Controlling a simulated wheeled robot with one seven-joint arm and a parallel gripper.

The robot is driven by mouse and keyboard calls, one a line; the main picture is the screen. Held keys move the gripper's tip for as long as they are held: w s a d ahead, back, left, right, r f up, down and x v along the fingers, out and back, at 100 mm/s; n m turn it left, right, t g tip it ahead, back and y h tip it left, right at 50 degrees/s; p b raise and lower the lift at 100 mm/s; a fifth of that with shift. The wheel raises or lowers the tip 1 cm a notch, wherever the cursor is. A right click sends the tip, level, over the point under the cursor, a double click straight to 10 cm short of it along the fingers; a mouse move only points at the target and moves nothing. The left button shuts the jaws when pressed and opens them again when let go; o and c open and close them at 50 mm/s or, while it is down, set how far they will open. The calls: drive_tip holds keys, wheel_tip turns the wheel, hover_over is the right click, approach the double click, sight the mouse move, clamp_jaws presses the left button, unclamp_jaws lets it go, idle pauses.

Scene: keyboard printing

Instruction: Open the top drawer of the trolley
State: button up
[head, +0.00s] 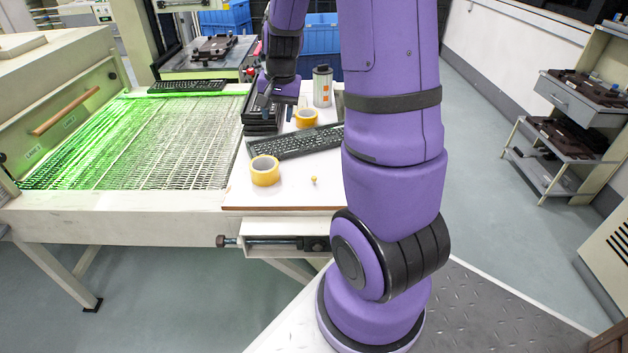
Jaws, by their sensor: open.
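The trolley (541,125) stands at the right, apart from the table. It is a light metal frame with shelves. Its top drawer (572,103) has a grey front with a small dark handle (559,101) and looks shut. Dark brown fixtures (588,84) lie on top of the trolley. My gripper (277,103) is far to the left of the trolley, over the worktable near a stack of black keyboards (262,122). It is small and dark in this view, open, with nothing seen between its fingers. Part of my arm blocks the middle of the view.
The white worktable (237,190) holds a loose keyboard (296,141), yellow tape rolls (264,171) and a can (322,86). A green-lit conveyor (130,140) runs at the left. Grey floor (500,215) lies clear between me and the trolley. A cabinet (608,245) stands at the right edge.

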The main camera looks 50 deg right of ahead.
drive_tip(key=d+f+m+g, duration=0.1)
drive_tip(key=d+f+m, duration=0.2)
drive_tip(key=d+f, duration=0.55)
drive_tip(key=m+g, duration=0.1)
drive_tip(key=m, duration=0.1)
hover_over(314, 177)
wheel_tip(314, 177, down, 8)
drive_tip(key=f, duration=0.5)
drive_tip(key=shift+s+d+f, duration=0.1)
drive_tip(key=shift+s+f, duration=0.15)
drive_tip(key=shift+f, duration=0.05)
drive_tip(key=shift+w+f, duration=0.15)
drive_tip(key=shift+f, duration=1.4)
drive_tip(key=shift+w+f, duration=0.1)
drive_tip(key=shift+f, duration=1.4)
clamp_jaws()
